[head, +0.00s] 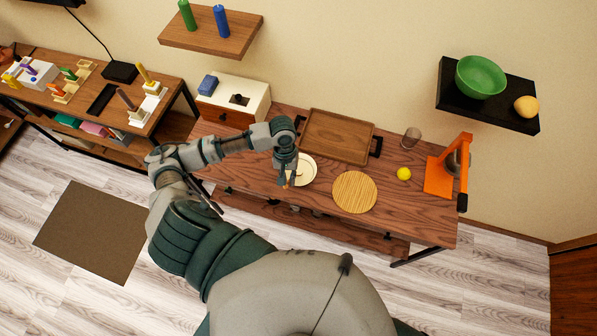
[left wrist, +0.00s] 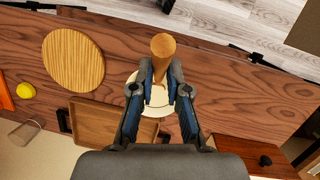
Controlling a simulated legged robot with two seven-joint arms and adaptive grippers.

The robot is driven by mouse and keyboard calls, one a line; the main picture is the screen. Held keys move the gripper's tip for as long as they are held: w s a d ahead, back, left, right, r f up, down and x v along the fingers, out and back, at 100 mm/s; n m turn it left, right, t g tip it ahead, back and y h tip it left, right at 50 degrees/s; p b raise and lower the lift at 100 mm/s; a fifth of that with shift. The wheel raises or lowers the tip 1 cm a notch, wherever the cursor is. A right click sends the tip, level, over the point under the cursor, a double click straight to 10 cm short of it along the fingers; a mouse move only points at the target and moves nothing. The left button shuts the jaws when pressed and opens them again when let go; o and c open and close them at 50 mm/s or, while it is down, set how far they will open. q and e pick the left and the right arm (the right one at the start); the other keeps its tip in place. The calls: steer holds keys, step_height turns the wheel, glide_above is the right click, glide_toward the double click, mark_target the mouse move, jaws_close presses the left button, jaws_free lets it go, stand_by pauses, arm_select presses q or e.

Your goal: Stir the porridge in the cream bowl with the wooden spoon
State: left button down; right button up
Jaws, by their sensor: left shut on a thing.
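The cream bowl (head: 309,168) stands on the wooden table, partly covered by my left gripper (head: 288,180) in the head view. In the left wrist view the bowl (left wrist: 134,104) lies behind the fingers. My left gripper (left wrist: 160,72) is shut on the wooden spoon (left wrist: 163,44), whose rounded light-brown end sticks out past the fingertips. A brownish patch shows between the fingers over the bowl; I cannot tell whether it is spoon or porridge. Whether the spoon touches the porridge is hidden. My right gripper is in neither view.
A white-topped drawer box (head: 241,95) stands at the table's left end.

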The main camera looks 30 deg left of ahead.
arm_select(q)
steer(key=shift+r, duration=2.9)
